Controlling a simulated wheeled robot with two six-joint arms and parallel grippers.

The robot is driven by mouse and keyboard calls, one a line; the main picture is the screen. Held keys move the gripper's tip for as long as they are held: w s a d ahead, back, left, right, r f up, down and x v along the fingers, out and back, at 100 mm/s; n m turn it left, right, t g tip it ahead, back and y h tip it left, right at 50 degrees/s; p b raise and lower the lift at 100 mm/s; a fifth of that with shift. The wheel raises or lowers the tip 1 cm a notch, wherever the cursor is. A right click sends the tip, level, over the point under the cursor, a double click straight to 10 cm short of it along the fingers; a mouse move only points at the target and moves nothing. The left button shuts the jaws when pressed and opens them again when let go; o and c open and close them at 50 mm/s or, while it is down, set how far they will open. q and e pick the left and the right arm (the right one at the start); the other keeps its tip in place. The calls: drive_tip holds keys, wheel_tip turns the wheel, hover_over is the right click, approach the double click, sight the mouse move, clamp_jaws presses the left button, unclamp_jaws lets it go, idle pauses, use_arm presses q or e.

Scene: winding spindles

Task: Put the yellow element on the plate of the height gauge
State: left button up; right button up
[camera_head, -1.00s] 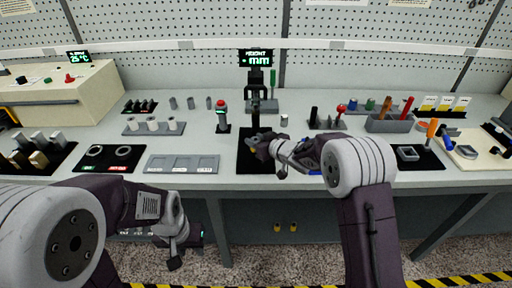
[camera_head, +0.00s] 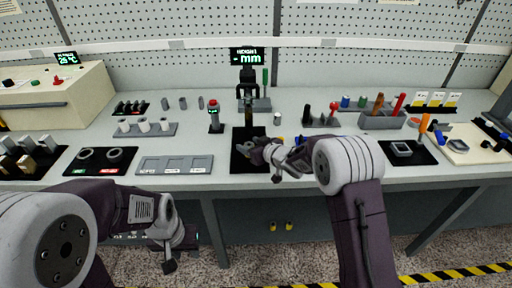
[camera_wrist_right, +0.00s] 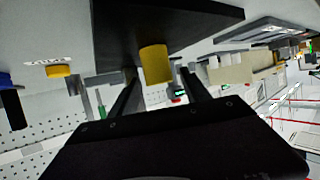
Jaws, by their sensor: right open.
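The yellow element (camera_wrist_right: 155,63) is a small cylinder in the right wrist view, in line with the gap between my right fingers and against the black mat (camera_wrist_right: 110,30). I cannot tell whether the fingers touch it. My right gripper (camera_wrist_right: 160,90) is open; in the head view it is low over the black mat (camera_head: 240,164), and the yellow element is hidden there. The height gauge (camera_head: 248,78) stands behind the mat with a dark post and a display reading "HEIGHT mm". My left gripper (camera_head: 169,264) hangs below the table's front edge; its opening is unclear.
A red-topped device (camera_head: 214,115) stands left of the gauge and a small white cylinder (camera_head: 277,119) right of it. A grey three-slot tray (camera_head: 175,165) lies left of the mat. A tool holder (camera_head: 382,121) is at the right. Another yellow piece (camera_wrist_right: 58,71) shows in the wrist view.

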drive_tip(key=v, duration=1.1)
drive_tip(key=shift+s+p, duration=0.3)
drive_tip(key=shift+d, duration=0.1)
drive_tip(key=d+h, duration=0.1)
drive_tip(key=d+f+m+h, duration=0.1)
drive_tip(key=d, duration=0.1)
drive_tip(key=s+d+f+h, duration=0.1)
drive_tip(key=shift+s+d+f+m, duration=0.1)
drive_tip(key=shift+d+f+m, duration=0.15)
drive_tip(key=shift+m, duration=0.15)
drive_tip(key=s+d+f+m+g+h, duration=0.3)
drive_tip(key=s+d+f+g+h, duration=0.25)
drive_tip(key=s, duration=0.55)
drive_tip(key=s+f+m+g, duration=0.1)
drive_tip(key=s+g, duration=0.1)
drive_tip(key=s, duration=0.4)
drive_tip(key=s+d+f+m+g+y, duration=0.1)
drive_tip(key=s+f+g, duration=0.1)
drive_tip(key=s, duration=0.5)
drive_tip(key=shift+s+d+f, duration=0.2)
drive_tip(key=shift+s+d, duration=0.05)
drive_tip(key=shift+d, duration=0.05)
